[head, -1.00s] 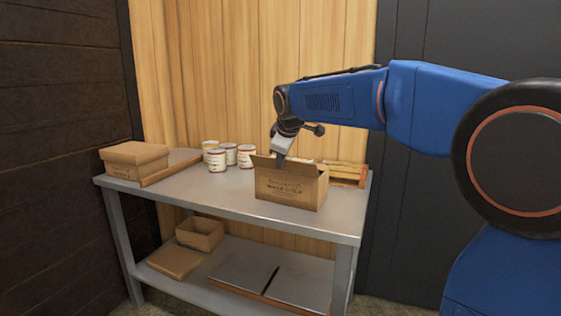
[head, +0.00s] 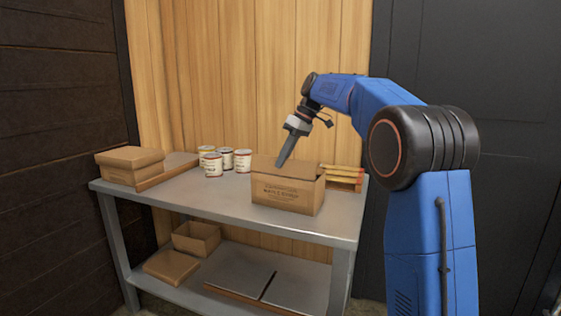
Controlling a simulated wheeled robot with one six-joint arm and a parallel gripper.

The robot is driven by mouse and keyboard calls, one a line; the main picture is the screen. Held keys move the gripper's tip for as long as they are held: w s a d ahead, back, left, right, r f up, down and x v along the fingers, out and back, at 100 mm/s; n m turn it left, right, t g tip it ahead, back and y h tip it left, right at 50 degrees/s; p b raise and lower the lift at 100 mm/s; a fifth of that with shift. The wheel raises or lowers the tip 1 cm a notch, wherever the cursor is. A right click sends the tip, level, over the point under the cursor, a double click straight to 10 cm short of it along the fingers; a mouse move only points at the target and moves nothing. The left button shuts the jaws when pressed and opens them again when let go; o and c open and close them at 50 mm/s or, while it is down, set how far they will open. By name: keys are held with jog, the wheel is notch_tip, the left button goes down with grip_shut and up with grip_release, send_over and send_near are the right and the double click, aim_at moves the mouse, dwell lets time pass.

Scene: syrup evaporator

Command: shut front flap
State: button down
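A brown cardboard box (head: 287,196) with dark print on its front stands on the right part of the grey metal table. Its top edge looks uneven, with some flap board showing there; I cannot tell exactly how the front flap lies. My gripper (head: 281,163) points down and slightly left, its tips at the box's top near the left part of the opening. The fingers appear as one narrow dark shape, so their gap does not show. I cannot tell whether the tips touch the box.
Several labelled cans (head: 212,165) stand left of the box. A closed carton (head: 130,158) sits at the table's left end by a wooden board. Yellowish wooden pieces (head: 343,174) lie right behind the box. The lower shelf holds an open box (head: 197,237) and flat panels.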

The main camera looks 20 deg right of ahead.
aim_at(275, 174)
jog(key=shift+w+d+f+m+g+y, duration=0.3)
jog(key=shift+w+d+g+y, duration=0.25)
jog(key=shift+g+y, duration=0.4)
jog(key=shift+w+d+f+m+g+y, duration=0.15)
jog(key=shift+w+f+g+y, duration=0.1)
jog(key=shift+g+y, duration=0.3)
jog(key=shift+w+d+f+m+g+y, duration=0.15)
jog(key=shift+w+g+y, duration=0.05)
jog(key=shift+g+y, duration=0.3)
jog(key=c, duration=2)
grip_release()
